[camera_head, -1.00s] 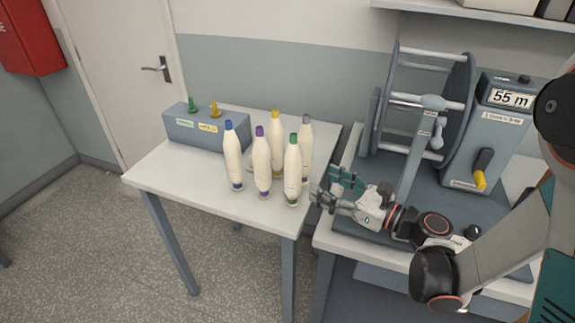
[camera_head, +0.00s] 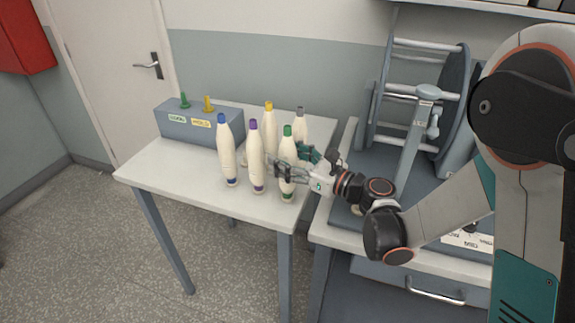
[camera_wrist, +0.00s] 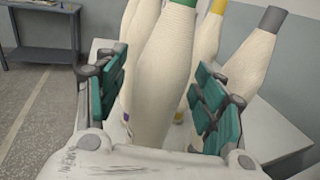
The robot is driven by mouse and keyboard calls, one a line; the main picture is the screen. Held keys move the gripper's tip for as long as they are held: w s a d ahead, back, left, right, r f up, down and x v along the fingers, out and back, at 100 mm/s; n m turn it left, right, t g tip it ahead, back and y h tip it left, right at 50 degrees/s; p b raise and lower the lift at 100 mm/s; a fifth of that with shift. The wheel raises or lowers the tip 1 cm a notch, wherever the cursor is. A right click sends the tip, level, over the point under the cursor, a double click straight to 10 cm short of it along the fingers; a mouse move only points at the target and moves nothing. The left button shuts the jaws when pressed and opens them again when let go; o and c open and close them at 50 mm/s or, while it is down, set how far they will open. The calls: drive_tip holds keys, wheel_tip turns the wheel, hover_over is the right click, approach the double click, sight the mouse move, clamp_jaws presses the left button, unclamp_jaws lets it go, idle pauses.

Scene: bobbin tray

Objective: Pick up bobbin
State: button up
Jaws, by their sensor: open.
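Several cream bobbins with coloured tips stand upright on a small white table (camera_head: 150,168). The green-tipped bobbin (camera_head: 288,172) is at the front right. The purple-tipped bobbin (camera_head: 256,160) and blue-tipped bobbin (camera_head: 227,152) stand to its left. The yellow-tipped bobbin (camera_head: 269,125) and grey-tipped bobbin (camera_head: 300,124) stand behind. My gripper (camera_head: 290,165) is at the green-tipped bobbin. In the wrist view my gripper (camera_wrist: 160,95) is open, with its teal pads on either side of the green-tipped bobbin (camera_wrist: 162,75). Gaps show beside the bobbin; its lower end is hidden by my gripper.
A grey-blue box (camera_head: 190,125) with a green and a yellow peg stands at the table's back left. A grey winding machine (camera_head: 410,110) stands on the bench to the right. The table's front left is clear.

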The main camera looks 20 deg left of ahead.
drive_tip(key=c, duration=1.2)
drive_tip(key=shift+r, duration=0.1)
drive_tip(key=shift+c, duration=0.2)
